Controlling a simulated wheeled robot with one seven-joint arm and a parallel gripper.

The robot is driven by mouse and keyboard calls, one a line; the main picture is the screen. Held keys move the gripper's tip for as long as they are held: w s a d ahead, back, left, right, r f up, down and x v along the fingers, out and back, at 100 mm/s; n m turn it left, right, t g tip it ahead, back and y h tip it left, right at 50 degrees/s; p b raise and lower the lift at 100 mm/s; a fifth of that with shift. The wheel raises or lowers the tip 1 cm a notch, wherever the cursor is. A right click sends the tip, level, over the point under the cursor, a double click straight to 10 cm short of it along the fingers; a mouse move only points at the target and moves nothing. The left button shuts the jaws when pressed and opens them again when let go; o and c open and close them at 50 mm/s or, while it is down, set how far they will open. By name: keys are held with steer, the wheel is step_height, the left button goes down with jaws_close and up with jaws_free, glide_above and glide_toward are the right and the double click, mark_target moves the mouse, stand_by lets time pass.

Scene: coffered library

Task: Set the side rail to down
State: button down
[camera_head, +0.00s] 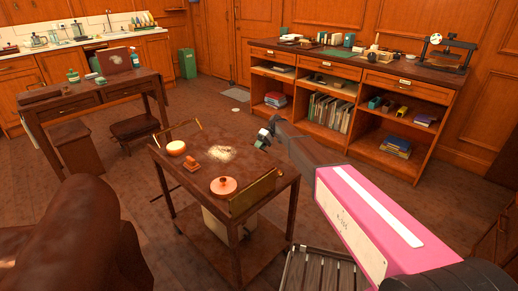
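A dark wooden cart (200,184) stands in the middle of the floor. A brass-coloured rail panel (253,192) stands up along its near right edge. A thin brass rail (181,131) also stands up at its far left edge. I cannot tell which of the two is the side rail meant. My gripper (264,138) is at the cart's far right corner, at the end of my pink and grey arm. It appears apart from both rails. Its fingers are small and dark here, so their opening is unclear.
The cart top holds a copper lidded pot (223,187), a round orange-topped item (176,148), a small orange-brown object (191,167) and pale crumbs (219,154). A brown armchair (75,240) is close at left. A desk (95,98) and a shelf unit (365,85) stand behind.

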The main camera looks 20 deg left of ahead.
steer(key=c, duration=1.3)
jaws_free()
steer(key=shift+w+f, duration=0.2)
steer(key=shift+f, duration=0.2)
steer(key=shift+o, duration=0.7)
steer(key=shift+r, duration=0.1)
steer(key=shift+r, duration=0.1)
steer(key=v, duration=1)
steer(key=shift+w+r, duration=0.2)
steer(key=shift+d, duration=0.15)
steer(key=s+d+f+m+t, duration=0.2)
steer(key=s+d, duration=0.3)
steer(key=d, duration=0.4)
steer(key=s+d+f+m+t+h, duration=0.1)
steer(key=s+d+f+m, duration=0.15)
steer(key=s+d, duration=0.45)
steer(key=s+d+f+m+t, duration=0.1)
steer(key=s+d+m+t, duration=0.2)
steer(key=d, duration=0.7)
steer(key=s+d+m+t+h, duration=0.4)
steer(key=s+d+m, duration=0.1)
steer(key=s+d, duration=1.5)
steer(key=shift+s+d, duration=0.35)
steer(key=shift+d, duration=0.55)
